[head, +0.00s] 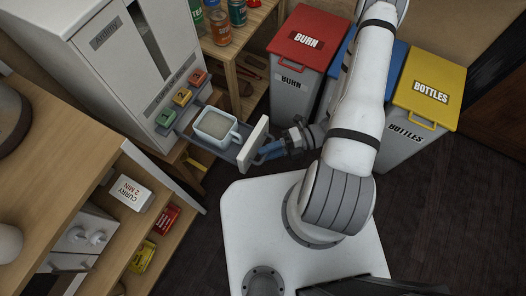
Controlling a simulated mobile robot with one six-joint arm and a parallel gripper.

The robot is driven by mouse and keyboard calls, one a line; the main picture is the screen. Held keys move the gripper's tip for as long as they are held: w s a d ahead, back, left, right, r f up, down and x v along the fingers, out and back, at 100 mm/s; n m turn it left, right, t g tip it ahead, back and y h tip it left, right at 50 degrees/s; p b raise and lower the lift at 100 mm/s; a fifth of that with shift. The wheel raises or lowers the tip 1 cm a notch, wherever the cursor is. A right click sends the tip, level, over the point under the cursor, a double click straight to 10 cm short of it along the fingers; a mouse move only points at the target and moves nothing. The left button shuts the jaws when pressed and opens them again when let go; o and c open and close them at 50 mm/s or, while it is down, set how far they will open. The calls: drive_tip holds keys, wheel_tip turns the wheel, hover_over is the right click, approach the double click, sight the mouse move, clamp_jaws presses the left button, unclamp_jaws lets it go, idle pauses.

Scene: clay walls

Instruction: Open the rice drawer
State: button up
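The rice dispenser (128,52) is a tall pale cabinet with a green button 2 or 1 row of coloured numbered buttons (182,97) low on its front. Its drawer (253,143) stands pulled out below the buttons, with its pale front panel well away from the cabinet. A white cup-shaped container (210,138) with a blue tint and a pale fill sits in the drawer, behind the panel. My gripper (266,152) is at the outer side of the drawer front, at its handle. The fingers are small and partly hidden, so their grip on the handle is unclear.
A wooden counter (62,150) with shelves holding a curry box (130,193) and red and yellow packs is at left. Red (306,38), blue and yellow (433,82) bins stand behind my arm. A wooden rack (240,47) with jars is at the back. Dark floor is clear at right.

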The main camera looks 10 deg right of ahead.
drive_tip(key=d+r, duration=0.1)
drive_tip(key=d, duration=0.5)
drive_tip(key=shift+w+d, duration=0.4)
drive_tip(key=shift+w, duration=0.05)
wheel_tip(320, 180, up, 42)
drive_tip(key=w+m+t+h+p, duration=0.1)
drive_tip(key=m+t+h+p, duration=0.3)
drive_tip(key=m, duration=3.1)
drive_tip(key=h+p, duration=0.5)
drive_tip(key=h, duration=0.7)
drive_tip(key=shift+w+d+m+t, duration=0.15)
drive_tip(key=shift+d+m+t, duration=0.05)
drive_tip(key=shift+m+t, duration=0.2)
